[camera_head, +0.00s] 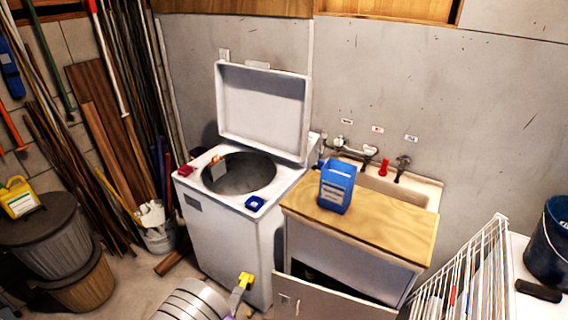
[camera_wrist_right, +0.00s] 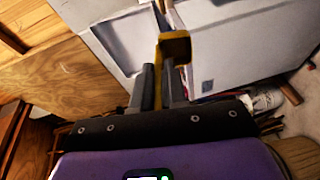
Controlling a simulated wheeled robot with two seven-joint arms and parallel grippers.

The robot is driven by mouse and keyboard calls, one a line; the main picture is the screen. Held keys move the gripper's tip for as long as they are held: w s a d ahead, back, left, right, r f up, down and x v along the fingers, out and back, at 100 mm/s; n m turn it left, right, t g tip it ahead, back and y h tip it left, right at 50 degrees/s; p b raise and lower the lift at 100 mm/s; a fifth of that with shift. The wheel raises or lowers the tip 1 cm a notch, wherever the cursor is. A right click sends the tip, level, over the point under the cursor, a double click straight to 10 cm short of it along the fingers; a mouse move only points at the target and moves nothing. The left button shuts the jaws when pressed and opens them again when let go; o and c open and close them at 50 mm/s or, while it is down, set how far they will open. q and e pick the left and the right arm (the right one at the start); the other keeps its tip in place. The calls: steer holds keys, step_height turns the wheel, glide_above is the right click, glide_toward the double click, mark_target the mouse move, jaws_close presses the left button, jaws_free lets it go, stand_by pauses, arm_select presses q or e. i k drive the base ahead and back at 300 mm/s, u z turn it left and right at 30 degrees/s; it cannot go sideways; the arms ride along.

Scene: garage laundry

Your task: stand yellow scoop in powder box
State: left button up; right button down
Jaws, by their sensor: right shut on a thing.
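The yellow scoop (camera_head: 246,280) is low in the head view, in front of the washer. My right gripper (camera_head: 238,299) is shut on its handle, with the scoop end sticking out beyond the fingers. In the right wrist view the scoop (camera_wrist_right: 175,46) shows its handle between the two grey fingers (camera_wrist_right: 160,84). The blue powder box (camera_head: 336,188) stands upright on the wooden board, well above and to the right of the scoop in the head view. I cannot see into it. It cannot be made out in the wrist view. My left gripper is not in view.
The wooden board (camera_head: 382,226) lies beside the sink (camera_head: 395,188); its front right part is clear. The washer (camera_head: 220,240) stands left with its lid up; a small blue item (camera_head: 255,203) sits on its rim. A cabinet door (camera_head: 325,300) hangs open below. A white rack (camera_head: 465,275) stands right.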

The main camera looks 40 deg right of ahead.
mark_target(337, 186)
steer(key=z, duration=1.05)
steer(key=i, duration=0.15)
steer(key=z, duration=0.05)
